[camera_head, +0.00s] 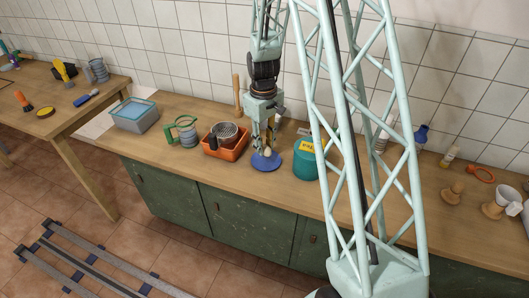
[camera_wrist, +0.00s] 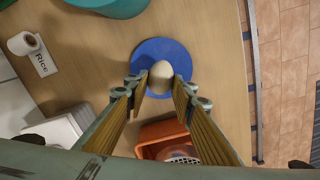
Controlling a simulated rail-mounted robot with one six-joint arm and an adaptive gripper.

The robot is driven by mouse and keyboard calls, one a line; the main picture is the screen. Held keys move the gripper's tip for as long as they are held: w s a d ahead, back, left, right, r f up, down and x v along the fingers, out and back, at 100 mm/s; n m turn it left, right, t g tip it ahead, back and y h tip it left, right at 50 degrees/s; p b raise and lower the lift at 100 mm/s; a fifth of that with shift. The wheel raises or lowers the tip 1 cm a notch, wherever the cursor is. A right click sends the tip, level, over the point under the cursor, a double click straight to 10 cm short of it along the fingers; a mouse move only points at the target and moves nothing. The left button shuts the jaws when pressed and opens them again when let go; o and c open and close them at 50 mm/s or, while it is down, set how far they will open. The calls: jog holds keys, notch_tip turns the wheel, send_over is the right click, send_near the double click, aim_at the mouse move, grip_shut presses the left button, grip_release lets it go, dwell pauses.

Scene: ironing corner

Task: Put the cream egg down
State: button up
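The cream egg (camera_wrist: 161,74) is between the two fingertips of my gripper (camera_wrist: 161,86), which touch its sides in the wrist view. The blue round dish (camera_wrist: 182,56) lies directly beneath it on the counter. In the head view the egg (camera_head: 267,153) shows low between the fingers of my gripper (camera_head: 264,148), over the blue dish (camera_head: 257,166). It is at or just above the dish; I cannot tell whether it touches. My gripper points down.
An orange bin (camera_head: 232,154) with a grey strainer stands close on the left. A teal round container (camera_head: 304,170) stands close on the right. A blue-grey tub (camera_head: 134,115) is farther left. A card reading "Rice" (camera_wrist: 43,62) lies nearby. The counter's front edge is near the dish.

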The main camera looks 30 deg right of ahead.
jog(key=shift+f, duration=0.1)
jog(key=shift+f+b, duration=0.35)
jog(key=shift+f, duration=1.25)
jog(key=shift+f, duration=0.2)
jog(key=o, duration=0.6)
jog(key=shift+o, duration=0.2)
jog(key=shift+r, duration=0.25)
notch_tip(320, 180, up, 10)
jog(key=shift+a+r+p, duration=0.1)
jog(key=shift+r+p, duration=0.15)
jog(key=shift+p, duration=0.6)
jog(key=shift+r, duration=0.7)
jog(key=shift+r, duration=0.1)
